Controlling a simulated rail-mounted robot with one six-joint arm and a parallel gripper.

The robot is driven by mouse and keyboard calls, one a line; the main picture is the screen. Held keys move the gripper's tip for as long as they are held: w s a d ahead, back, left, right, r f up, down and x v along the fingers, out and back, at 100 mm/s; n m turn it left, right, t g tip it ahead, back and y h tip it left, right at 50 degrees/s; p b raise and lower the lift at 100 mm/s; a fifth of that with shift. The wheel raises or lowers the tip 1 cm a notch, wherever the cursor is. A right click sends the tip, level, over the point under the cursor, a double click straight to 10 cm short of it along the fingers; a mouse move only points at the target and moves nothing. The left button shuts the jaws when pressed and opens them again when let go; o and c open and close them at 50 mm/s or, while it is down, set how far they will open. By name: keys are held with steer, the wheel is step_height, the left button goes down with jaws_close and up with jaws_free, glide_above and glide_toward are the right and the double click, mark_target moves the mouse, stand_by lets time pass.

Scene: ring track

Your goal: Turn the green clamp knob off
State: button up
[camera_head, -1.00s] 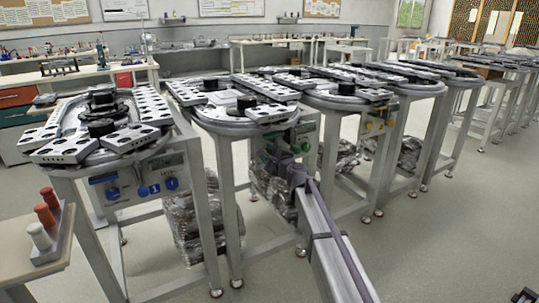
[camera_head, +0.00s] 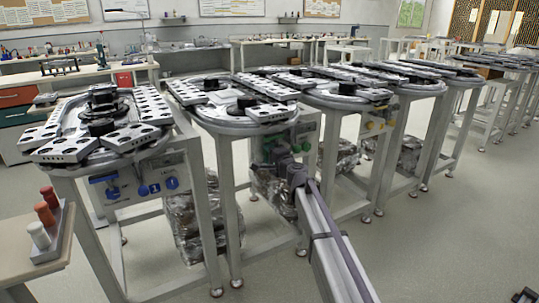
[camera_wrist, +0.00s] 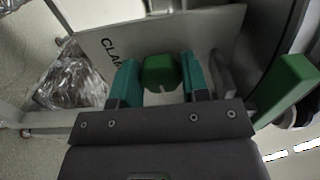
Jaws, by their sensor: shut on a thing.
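The green clamp knob (camera_wrist: 160,72) sits on a light panel (camera_wrist: 205,28) in the wrist view, beside partly hidden lettering that reads "CLA". My gripper (camera_wrist: 160,78) has one teal finger on each side of the knob and is shut on it. In the head view my gripper (camera_head: 280,153) is at the green-control panel under the second ring-track table; it hides much of that panel, and the knob is hard to make out there.
Another green part (camera_wrist: 287,88) stands close to the right of my gripper in the wrist view. A plastic-wrapped bundle (camera_wrist: 75,82) lies at left. The neighbouring table's blue-knob panel (camera_head: 140,182) is at left. Metal table legs stand close around.

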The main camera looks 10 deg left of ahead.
steer(key=o, duration=0.9)
steer(key=v, duration=1.1)
